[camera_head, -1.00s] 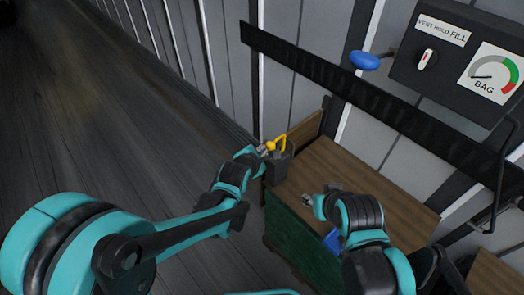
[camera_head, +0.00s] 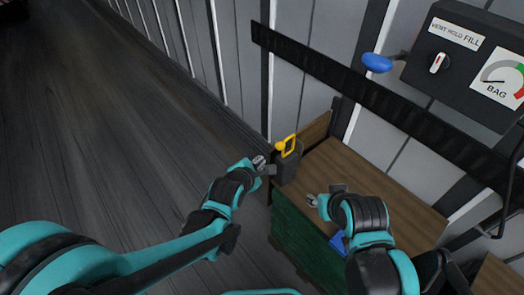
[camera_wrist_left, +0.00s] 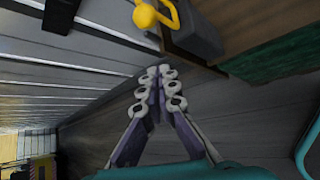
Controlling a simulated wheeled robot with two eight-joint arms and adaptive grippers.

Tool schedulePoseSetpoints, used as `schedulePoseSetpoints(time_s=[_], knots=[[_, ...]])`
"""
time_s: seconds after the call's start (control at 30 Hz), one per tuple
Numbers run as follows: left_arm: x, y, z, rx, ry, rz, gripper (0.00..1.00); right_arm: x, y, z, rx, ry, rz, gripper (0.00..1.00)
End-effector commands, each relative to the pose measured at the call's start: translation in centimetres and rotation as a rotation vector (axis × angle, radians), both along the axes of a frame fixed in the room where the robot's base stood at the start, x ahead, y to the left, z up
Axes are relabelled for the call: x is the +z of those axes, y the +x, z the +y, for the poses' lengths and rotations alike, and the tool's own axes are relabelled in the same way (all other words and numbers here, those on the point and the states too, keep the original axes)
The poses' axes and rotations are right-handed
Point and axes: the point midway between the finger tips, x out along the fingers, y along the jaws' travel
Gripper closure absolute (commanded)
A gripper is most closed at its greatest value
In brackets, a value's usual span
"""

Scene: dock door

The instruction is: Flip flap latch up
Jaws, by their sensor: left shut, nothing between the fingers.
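In the left wrist view the latch (camera_wrist_left: 147,14) and grey block (camera_wrist_left: 196,35) are at the top edge, partly cut off. My left gripper (camera_head: 259,160) is shut and empty, just left of and slightly below the latch, apart from it. Its fingertips (camera_wrist_left: 160,72) meet in the wrist view, below the latch. My right gripper (camera_head: 325,194) is over the wooden top; its fingers are too small to judge.
The wooden top (camera_head: 375,185) sits on a green crate (camera_head: 297,240). A black rail (camera_head: 340,82) runs along the ribbed wall behind. A blue knob (camera_head: 377,63) and a control box with a dial (camera_head: 455,60) are at upper right. Floor left of the crate is clear.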

Motion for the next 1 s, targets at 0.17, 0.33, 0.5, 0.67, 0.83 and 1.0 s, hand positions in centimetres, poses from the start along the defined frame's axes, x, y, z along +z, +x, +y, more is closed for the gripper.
schedulePoseSetpoints(time_s=[0.17,0.33,0.5,0.67,0.83,1.0], knots=[[0.8,-2.2,0.4,-0.001,-0.001,0.0,1.0,0.9,0.0,0.0,0.0,0.0,0.0,0.6],[0.9,-2.8,0.6,0.0,0.0,0.0,1.0,1.0,0.0,0.0,0.0,0.0,0.0,0.6],[0.8,-2.8,0.6,0.0,0.0,0.0,1.0,0.9,0.0,0.0,0.0,0.0,0.0,0.6],[0.9,-2.8,0.6,0.0,0.0,0.0,1.0,0.9,0.0,0.0,0.0,0.0,0.0,0.6],[0.9,-2.8,0.6,-0.001,0.002,0.0,1.0,0.9,0.0,0.0,0.0,0.0,0.0,0.6],[1.4,-3.1,2.2,-0.058,0.126,-0.024,1.0,0.9,0.0,0.0,0.0,0.0,0.0,0.6]])
